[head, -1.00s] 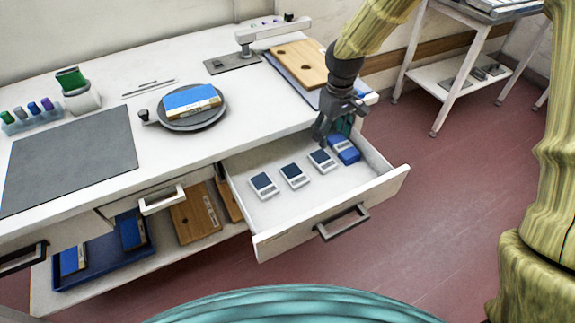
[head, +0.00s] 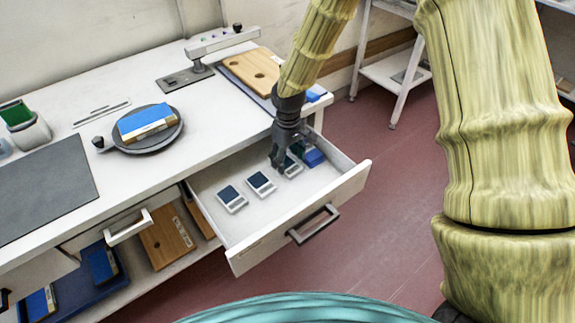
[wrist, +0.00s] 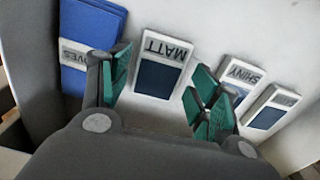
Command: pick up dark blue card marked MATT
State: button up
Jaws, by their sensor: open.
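The MATT card (wrist: 155,82) has a white label strip and a dark blue panel. It lies flat in the open drawer (head: 238,258), between the blue pack and the SHINY card. In the wrist view my gripper (wrist: 162,92) is open, with one green-padded finger to each side of this card. I cannot tell whether the fingers touch it. In the head view my gripper (head: 284,162) is over the drawer and partly hides the MATT card (head: 294,170).
A blue pack (wrist: 88,40) lies close beside the left finger. The SHINY card (wrist: 240,72) is close to the right finger, with another card (wrist: 268,108) beyond it. Drawer walls surround them. A round plate (head: 172,137) carrying a blue-topped block (head: 146,120) stands on the worktop.

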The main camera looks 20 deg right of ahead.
jog(key=shift+f, duration=1.05)
jog(key=c, duration=0.8)
jog(key=shift+o, duration=0.2)
